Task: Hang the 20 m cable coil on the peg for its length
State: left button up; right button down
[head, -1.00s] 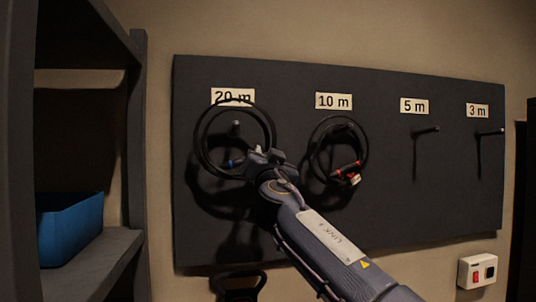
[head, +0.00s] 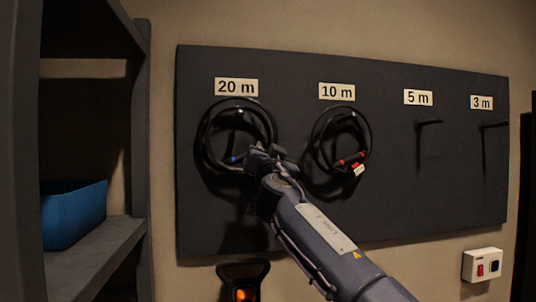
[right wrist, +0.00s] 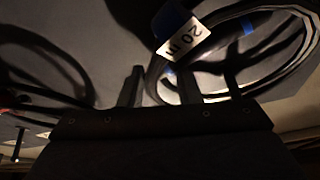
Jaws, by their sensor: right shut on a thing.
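The 20 m cable coil (head: 204,140) is a black ring with a blue band, in front of the board under the 20 m label (head: 236,87). The 20 m peg (head: 239,112) shows inside the ring, close under its top edge. I cannot tell whether the coil rests on it. My right gripper (head: 262,152) is shut on the coil at its lower right side. In the right wrist view the white 20 m tag (right wrist: 183,40) and blue band (right wrist: 247,26) show beside the fingers (right wrist: 160,85). My left gripper is not in view.
A black coil with red bands (head: 369,140) hangs under the 10 m label, just right of my gripper. The 5 m peg (head: 428,122) and 3 m peg (head: 494,125) are bare. A shelf with a blue bin (head: 74,214) stands left. A switch box (head: 482,265) is lower right.

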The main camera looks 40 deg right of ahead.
jog(key=shift+r, duration=0.1)
jog(key=c, duration=1)
grip_release()
jog(key=shift+o, duration=0.7)
jog(key=o, duration=0.9)
jog(key=shift+c, duration=0.2)
jog(key=shift+s, duration=0.1)
jog(key=s+a+b, duration=0.5)
jog(key=s, duration=0.3)
jog(key=shift+s, duration=0.3)
